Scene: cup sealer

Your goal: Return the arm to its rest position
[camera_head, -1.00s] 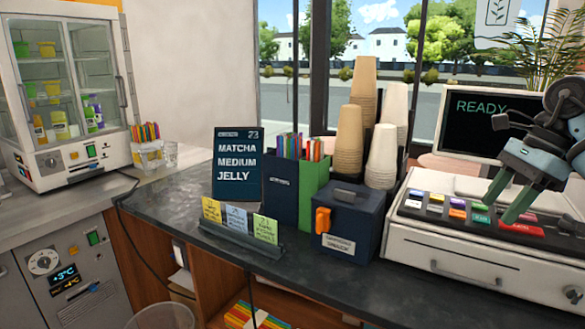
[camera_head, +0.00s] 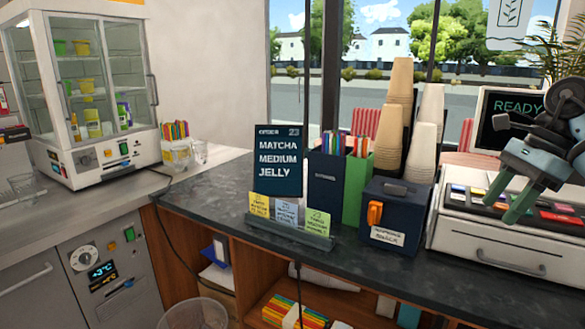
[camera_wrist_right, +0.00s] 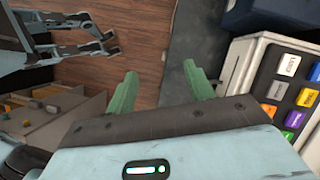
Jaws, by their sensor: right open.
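My right gripper (camera_head: 498,213) is at the right edge of the head view, in front of the cash register (camera_head: 500,238) and over its coloured keys. Its two green fingers are apart with nothing between them. In the right wrist view the fingers of this gripper (camera_wrist_right: 161,72) point over the wooden floor, with the register's keys to the right. Part of what looks like my left gripper (camera_wrist_right: 108,42) shows at the upper left of that view. Its jaw state is unclear. It is not in the head view.
On the dark counter (camera_head: 205,205) stand an order sign (camera_head: 278,160), a card holder (camera_head: 290,235), a dark blue box (camera_head: 398,215), cup stacks (camera_head: 395,115) and a READY screen (camera_head: 510,120). A glass-door cabinet (camera_head: 100,165) stands left. A bin (camera_head: 195,315) is below.

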